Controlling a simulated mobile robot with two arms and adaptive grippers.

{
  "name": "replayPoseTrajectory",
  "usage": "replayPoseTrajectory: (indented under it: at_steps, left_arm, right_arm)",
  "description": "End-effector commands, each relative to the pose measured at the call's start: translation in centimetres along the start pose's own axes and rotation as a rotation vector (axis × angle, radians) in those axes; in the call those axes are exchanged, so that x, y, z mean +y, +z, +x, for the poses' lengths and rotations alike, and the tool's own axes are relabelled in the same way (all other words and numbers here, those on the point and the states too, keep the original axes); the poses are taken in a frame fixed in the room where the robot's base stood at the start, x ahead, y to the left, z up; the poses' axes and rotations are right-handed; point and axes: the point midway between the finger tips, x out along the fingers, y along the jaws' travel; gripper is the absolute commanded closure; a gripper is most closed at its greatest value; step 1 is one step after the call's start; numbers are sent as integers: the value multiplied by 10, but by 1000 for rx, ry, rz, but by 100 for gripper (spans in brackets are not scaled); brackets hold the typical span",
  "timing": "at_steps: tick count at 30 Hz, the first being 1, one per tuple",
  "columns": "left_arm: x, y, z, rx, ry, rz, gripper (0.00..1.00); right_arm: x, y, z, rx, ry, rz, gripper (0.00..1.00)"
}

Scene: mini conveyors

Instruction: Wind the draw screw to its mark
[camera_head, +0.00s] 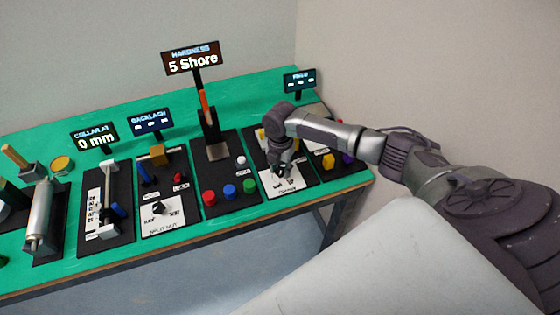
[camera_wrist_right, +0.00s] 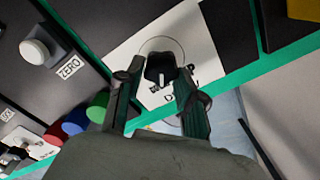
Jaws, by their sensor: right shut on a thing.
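A black knob (camera_wrist_right: 160,68) with a short white line on it sits on a white dial panel (camera_wrist_right: 140,50) in the right wrist view. A thin circle surrounds it, and a label below it is partly covered, so I cannot read it fully. My right gripper (camera_wrist_right: 157,82) is shut on the knob, one finger at each side. In the head view my right gripper (camera_head: 281,168) reaches down onto the white panel (camera_head: 287,184), hiding most of the knob. I cannot make out the mark. My left gripper is not in view.
Red, blue and green buttons (camera_head: 229,191) and a white knob (camera_head: 241,161) are on the panel to the left. A "5 Shore" sign (camera_head: 191,59) stands behind. A yellow block (camera_head: 328,160) is close on the right. The green table (camera_head: 40,284) has other stations leftward.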

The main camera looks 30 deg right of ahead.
Motion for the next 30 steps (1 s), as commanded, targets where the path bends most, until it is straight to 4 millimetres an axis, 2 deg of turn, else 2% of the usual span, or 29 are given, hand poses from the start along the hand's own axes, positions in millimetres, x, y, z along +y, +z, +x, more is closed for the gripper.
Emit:
replayPoseTrajectory:
  at_steps: [17, 18, 21, 22, 30]
  left_arm:
    - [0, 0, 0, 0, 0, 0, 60]
    - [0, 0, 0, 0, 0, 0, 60]
    - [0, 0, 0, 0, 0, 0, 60]
    - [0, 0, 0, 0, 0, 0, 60]
    - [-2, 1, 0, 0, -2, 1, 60]
  right_arm:
    - [1, 0, -1, -1, 3, -33, 98]
    - [1, 0, -1, -1, 3, -33, 58]
    - [1, 0, -1, -1, 3, -32, 41]
    - [1, 0, -1, -1, 2, -32, 38]
    - [0, 0, -1, 0, 1, -31, 38]
